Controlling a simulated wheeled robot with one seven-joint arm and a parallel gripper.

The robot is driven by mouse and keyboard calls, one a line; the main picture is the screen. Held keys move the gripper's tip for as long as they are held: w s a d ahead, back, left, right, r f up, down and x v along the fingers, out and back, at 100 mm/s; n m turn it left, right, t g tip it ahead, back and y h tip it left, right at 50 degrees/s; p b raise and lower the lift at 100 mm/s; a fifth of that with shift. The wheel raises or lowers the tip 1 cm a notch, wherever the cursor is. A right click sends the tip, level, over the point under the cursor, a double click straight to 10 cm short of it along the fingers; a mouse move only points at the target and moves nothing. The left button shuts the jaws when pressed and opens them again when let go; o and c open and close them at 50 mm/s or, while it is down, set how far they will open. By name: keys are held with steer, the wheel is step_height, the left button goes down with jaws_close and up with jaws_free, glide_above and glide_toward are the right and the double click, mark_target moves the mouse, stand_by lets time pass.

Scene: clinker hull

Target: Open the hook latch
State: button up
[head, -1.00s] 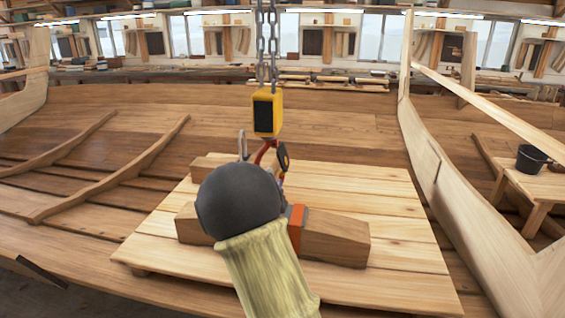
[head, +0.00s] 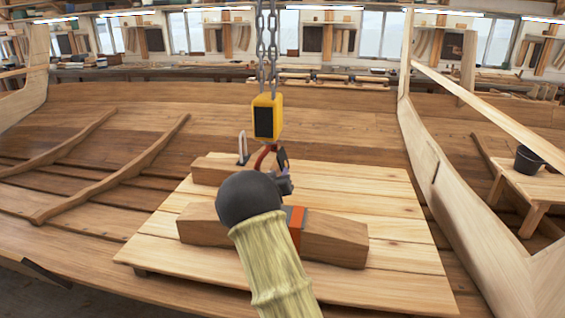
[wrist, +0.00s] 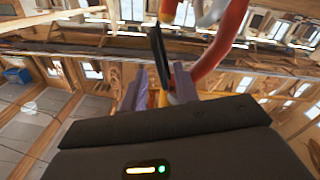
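A red hook (head: 263,157) hangs under a yellow hoist block (head: 265,117) on a chain. Its dark latch (head: 283,159) is at the hook's right side. In the wrist view the red hook (wrist: 222,48) curves at the upper right, and the black latch (wrist: 160,55) points down toward my fingers. My gripper (head: 286,184) is just below the latch, partly hidden by my arm. In the wrist view my gripper (wrist: 158,90) is open, its two grey fingers apart, with the latch's lower end between them in the picture. I cannot tell whether they touch it.
A front timber (head: 335,240) with an orange band (head: 296,222) lies on a plank platform (head: 400,282). A black bucket (head: 529,159) stands on a bench at right.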

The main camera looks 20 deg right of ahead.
mark_target(281, 169)
steer(key=shift+p+x, duration=1)
steer(key=shift+x, duration=2.4)
jaws_close()
